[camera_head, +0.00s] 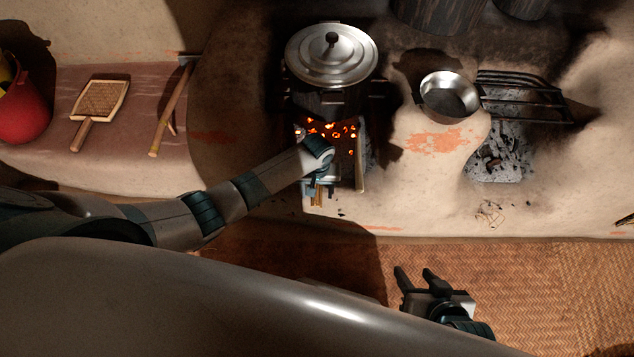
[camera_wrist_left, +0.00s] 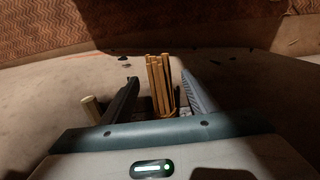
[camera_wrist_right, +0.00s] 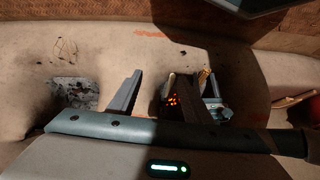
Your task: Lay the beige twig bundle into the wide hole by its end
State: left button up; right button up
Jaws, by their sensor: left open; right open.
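The beige twig bundle (camera_head: 318,196) shows only in part in the head view, below my left wrist at the front of the ember-filled hole (camera_head: 349,150) under the lidded pot. My left gripper (camera_head: 320,188) is open there. In the left wrist view the bundle (camera_wrist_left: 160,82) stands between the two spread fingers, with visible gaps on either side; its lower part is hidden. My right gripper (camera_head: 416,276) is open and empty, over the woven mat in front of the hearth.
A lidded pot (camera_head: 331,55) stands over the embers. A pale stick (camera_head: 360,165) lies at the ember hole's right side. To the right are a small pan (camera_head: 448,96), a black grate (camera_head: 520,95) and an ashy hole (camera_head: 500,155). A woven mat (camera_head: 540,275) covers the floor.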

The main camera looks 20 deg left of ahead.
pick_arm(q)
jog(key=shift+r, duration=0.6)
notch_tip(320, 180, up, 16)
jog(key=p, duration=0.4)
jog(key=shift+p, duration=0.3)
pick_arm(e)
jog(key=s+d+g+h, duration=0.2)
jog(key=s+d+g, duration=0.1)
jog(key=d, duration=0.3)
jog(key=shift+s+f, duration=0.2)
jog(key=shift+s, duration=0.3)
jog(key=shift+f, duration=0.1)
